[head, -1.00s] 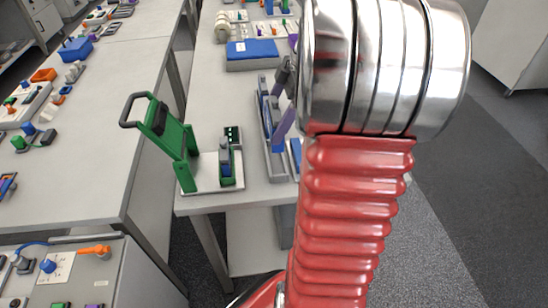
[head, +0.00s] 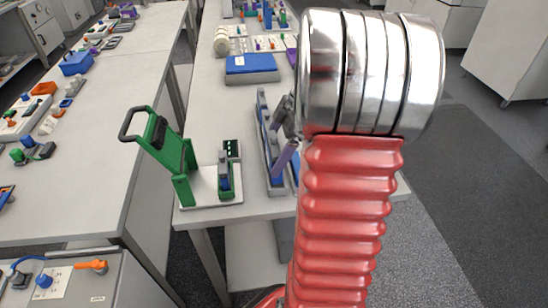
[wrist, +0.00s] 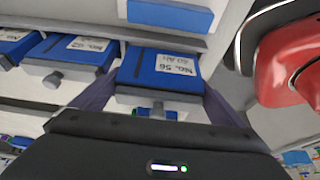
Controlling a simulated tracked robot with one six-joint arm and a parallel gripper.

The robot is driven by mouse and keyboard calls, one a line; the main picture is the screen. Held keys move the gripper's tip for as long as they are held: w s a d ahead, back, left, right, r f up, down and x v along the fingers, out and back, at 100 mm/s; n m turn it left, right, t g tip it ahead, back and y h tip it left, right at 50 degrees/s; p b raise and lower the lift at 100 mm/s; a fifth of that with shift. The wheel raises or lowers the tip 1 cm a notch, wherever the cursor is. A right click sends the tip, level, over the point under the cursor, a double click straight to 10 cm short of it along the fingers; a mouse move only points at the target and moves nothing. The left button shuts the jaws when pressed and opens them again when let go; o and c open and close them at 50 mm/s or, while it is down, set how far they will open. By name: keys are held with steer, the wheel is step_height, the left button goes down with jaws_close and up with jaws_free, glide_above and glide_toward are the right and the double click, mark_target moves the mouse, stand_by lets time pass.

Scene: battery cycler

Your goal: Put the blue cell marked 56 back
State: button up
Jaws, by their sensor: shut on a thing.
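The blue cell marked No. 56 (wrist: 160,68) is in the middle of the wrist view, its label upside down. My gripper (wrist: 158,100) has a dark purple finger on each side of the cell and is shut on it. The cell's lower front end is partly hidden by the gripper body. I cannot tell whether the cell is seated or held clear. In the head view, my gripper (head: 284,155) is over the near part of a long grey rack (head: 262,122) with blue in it. My red arm hides the rack's right side.
Another labelled blue cell (wrist: 68,52) with a grey knob is left of cell 56, and a further blue piece (wrist: 170,14) lies beyond. A green-handled device (head: 172,150) stands left of the rack. A blue-topped box (head: 250,66) is behind it. Bare bench lies between them.

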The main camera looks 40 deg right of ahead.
steer(key=shift+f, duration=1.3)
steer(key=o, duration=1.5)
steer(key=shift+f, duration=0.1)
steer(key=shift+c, duration=0.2)
steer(key=v, duration=1.2)
steer(key=shift+a, duration=0.15)
